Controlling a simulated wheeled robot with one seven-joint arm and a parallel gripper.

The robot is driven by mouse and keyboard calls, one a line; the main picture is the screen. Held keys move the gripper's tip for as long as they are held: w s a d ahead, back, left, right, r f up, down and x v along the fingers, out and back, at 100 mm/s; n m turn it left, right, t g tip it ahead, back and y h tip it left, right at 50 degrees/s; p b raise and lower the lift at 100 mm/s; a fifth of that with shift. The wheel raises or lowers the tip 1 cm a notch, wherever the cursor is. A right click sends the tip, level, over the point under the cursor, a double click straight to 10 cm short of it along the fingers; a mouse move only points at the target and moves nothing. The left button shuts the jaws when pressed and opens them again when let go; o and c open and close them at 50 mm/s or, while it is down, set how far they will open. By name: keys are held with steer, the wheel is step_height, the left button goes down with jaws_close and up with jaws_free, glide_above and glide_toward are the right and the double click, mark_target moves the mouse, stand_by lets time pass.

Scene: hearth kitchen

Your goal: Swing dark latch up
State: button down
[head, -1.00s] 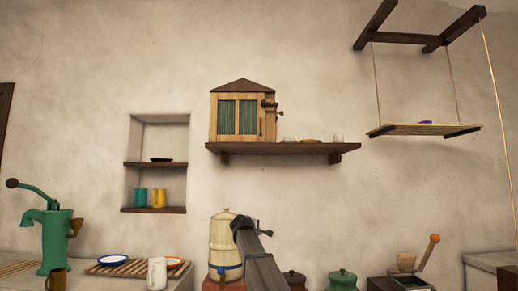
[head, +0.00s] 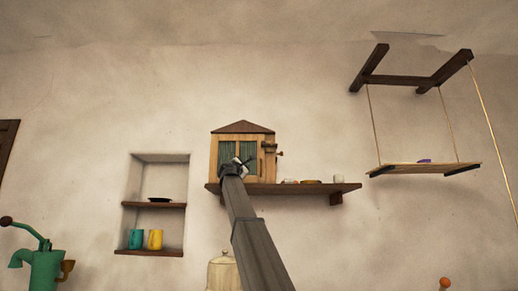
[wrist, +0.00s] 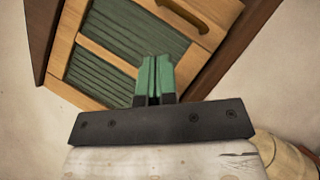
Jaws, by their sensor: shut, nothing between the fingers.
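The small wooden cabinet (head: 242,140) has a dark peaked roof and green slatted doors, and stands on the wall shelf. A dark latch-like piece (head: 268,145) with a knob is at its right side in the head view; its exact position is too small to tell. My gripper (head: 246,163) is in front of the lower doors, left of that piece. In the wrist view my green fingers (wrist: 155,80) are together and empty, over the cabinet's slatted front (wrist: 110,55). A door handle (wrist: 190,12) shows at the top; I cannot make out the latch there.
The dark shelf (head: 310,189) carries small dishes right of the cabinet. A wall niche (head: 158,180) with cups is at left. A hanging shelf (head: 425,168) is at right. A cream pot (head: 223,272) stands below. The wall around the cabinet is bare.

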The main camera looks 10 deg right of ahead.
steer(key=shift+n+t+h, duration=0.3)
steer(key=r, duration=0.1)
steer(key=s+r, duration=0.1)
steer(key=r, duration=0.3)
steer(key=shift+s+a+r, duration=0.25)
steer(key=shift+s+a, duration=0.05)
glide_toward(269, 145)
steer(key=w, duration=0.1)
steer(key=w+r, duration=0.1)
steer(key=w+a, duration=0.1)
steer(key=shift+w+r, duration=0.3)
steer(key=shift+r, duration=0.1)
